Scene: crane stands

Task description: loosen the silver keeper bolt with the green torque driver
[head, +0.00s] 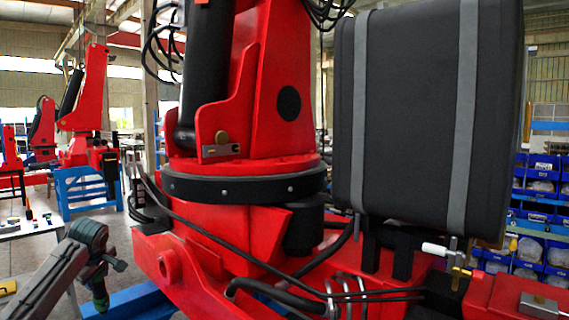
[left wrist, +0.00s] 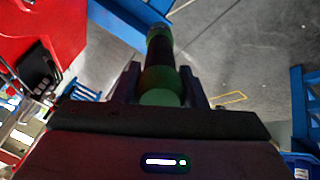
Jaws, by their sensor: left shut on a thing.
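My left gripper (head: 96,262) is at the lower left of the head view, in front of the red crane. It is shut on the green torque driver (head: 88,234). In the left wrist view the driver (left wrist: 160,82) stands between the two fingers, with a green end toward the camera and a dark band further along. A small silver plate (head: 220,151) with a brass-coloured bolt head (head: 221,137) is on the crane's red column. Small silver bolt heads (head: 290,188) show on the black ring below. I cannot tell which is the keeper bolt. The driver is apart from them all. My right gripper is not in view.
The red crane base (head: 265,220) fills the middle, with black hoses across its front. A black strapped case (head: 405,120) stands at the right. A white-handled lever (head: 434,249) and a silver block (head: 540,305) are at the lower right. Blue bins (head: 540,190) are behind.

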